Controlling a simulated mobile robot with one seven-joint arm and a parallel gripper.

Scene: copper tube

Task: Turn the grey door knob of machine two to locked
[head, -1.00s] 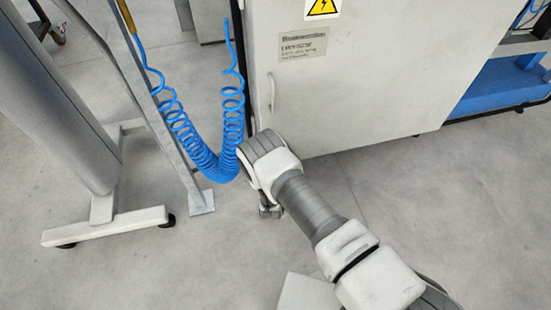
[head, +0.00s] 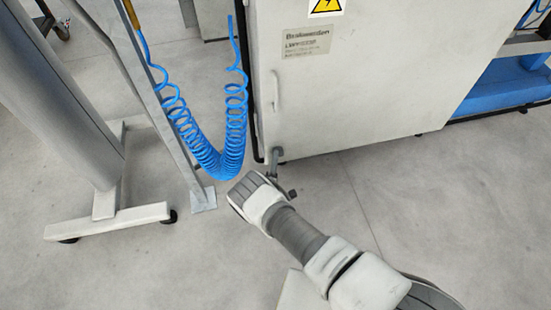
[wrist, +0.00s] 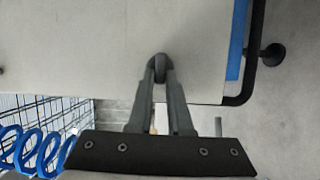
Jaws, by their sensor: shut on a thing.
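The grey door knob (wrist: 159,66) sits on the pale cabinet door (wrist: 110,40) in the wrist view. My gripper (wrist: 160,78) is shut on it, one finger on each side. In the head view my gripper (head: 274,166) reaches the lower left corner of the white cabinet (head: 365,85), where the knob is small and partly hidden by the fingers. I cannot tell which way the knob is turned, and no lock marking is readable.
A pale door handle (head: 275,91) is above the knob. A blue coiled hose (head: 215,155) hangs close to the left of my gripper, beside a grey metal post (head: 170,100). A wheeled stand (head: 105,212) is at the left. The floor in front is clear.

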